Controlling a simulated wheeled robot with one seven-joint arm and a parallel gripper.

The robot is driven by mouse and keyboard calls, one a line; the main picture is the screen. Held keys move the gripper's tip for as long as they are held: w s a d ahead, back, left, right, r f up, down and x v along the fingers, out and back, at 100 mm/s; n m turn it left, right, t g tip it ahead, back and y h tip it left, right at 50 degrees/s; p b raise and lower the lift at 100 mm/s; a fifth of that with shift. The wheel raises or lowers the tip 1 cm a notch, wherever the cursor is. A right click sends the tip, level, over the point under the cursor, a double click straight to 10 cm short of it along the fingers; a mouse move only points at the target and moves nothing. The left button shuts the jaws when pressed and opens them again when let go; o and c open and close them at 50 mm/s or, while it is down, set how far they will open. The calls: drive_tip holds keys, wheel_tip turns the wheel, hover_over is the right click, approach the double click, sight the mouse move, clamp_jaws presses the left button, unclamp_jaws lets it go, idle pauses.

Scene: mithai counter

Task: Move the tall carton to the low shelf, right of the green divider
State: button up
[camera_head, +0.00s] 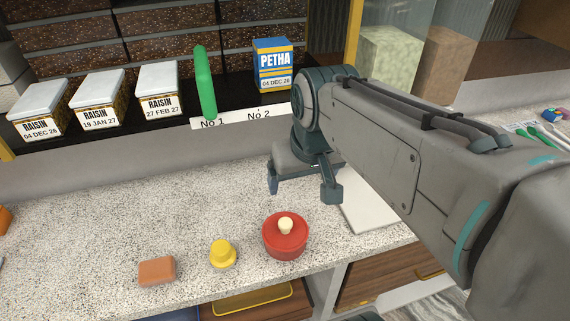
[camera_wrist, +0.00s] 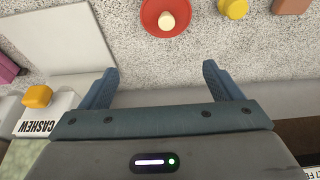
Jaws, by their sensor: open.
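A tall blue, yellow and white carton labelled PETHA (camera_head: 273,64) stands upright on the low black shelf (camera_head: 233,92). It is right of the green divider (camera_head: 205,82), above the label No 2, with a gap between them. My gripper (camera_head: 302,188) is open and empty above the speckled counter, in front of and below the carton and apart from it. In the wrist view, my open fingers (camera_wrist: 158,78) have only the counter between them. The carton does not show clearly in that view.
Three RAISIN tubs (camera_head: 97,99) stand left of the divider. A red lidded pot (camera_head: 285,236), a yellow knobbed piece (camera_head: 222,254) and a brown block (camera_head: 157,271) sit on the counter front. A white board (camera_wrist: 62,40) lies nearby.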

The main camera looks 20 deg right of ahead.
drive_tip(key=s+f, duration=0.4)
drive_tip(key=f, duration=0.2)
